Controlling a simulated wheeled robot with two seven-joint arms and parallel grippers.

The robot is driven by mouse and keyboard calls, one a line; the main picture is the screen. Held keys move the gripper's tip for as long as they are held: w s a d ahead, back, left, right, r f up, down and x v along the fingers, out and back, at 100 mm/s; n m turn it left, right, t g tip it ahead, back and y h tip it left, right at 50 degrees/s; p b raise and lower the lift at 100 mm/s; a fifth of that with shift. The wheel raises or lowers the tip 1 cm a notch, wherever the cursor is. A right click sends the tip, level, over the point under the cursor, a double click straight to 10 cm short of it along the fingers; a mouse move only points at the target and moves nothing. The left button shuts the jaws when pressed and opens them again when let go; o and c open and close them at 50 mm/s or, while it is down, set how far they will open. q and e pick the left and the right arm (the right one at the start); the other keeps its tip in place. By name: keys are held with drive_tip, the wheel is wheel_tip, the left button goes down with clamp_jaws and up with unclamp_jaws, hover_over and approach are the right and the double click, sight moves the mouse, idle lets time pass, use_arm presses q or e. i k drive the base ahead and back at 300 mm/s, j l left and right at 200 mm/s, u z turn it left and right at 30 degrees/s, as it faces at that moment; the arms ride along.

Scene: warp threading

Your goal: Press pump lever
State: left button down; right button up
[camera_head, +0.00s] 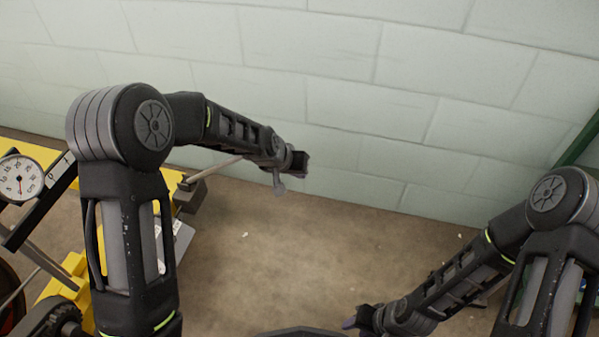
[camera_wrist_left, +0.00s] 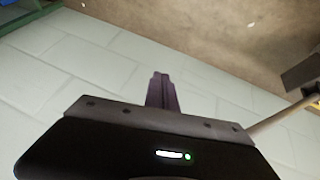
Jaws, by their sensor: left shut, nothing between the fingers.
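A yellow machine (camera_head: 75,275) with a round white gauge (camera_head: 20,178) stands at the left in the head view. A thin grey rod (camera_head: 217,167), possibly the pump lever, rises from a dark block (camera_head: 190,194) on it and passes behind my left arm. My left gripper (camera_head: 303,162) is shut and empty, out past the machine's right side. In the left wrist view its fingers (camera_wrist_left: 161,90) are together, and the rod (camera_wrist_left: 285,119) runs to the right, beside the gripper. I cannot tell whether it touches the gripper body. My right gripper (camera_head: 358,320) is low in the head view, its fingers unclear.
A pale block wall (camera_head: 330,60) runs across the back, close behind my left gripper. The brown floor (camera_head: 290,250) between the arms is clear apart from small specks. A green frame (camera_head: 580,145) stands at the right edge.

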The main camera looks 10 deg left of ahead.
sight(188, 181)
drive_tip(key=i+u, duration=0.15)
drive_tip(key=u, duration=0.2)
drive_tip(key=i+l+u, duration=0.1)
drive_tip(key=u, duration=0.25)
drive_tip(key=i+l+u, duration=0.1)
drive_tip(key=u, duration=0.25)
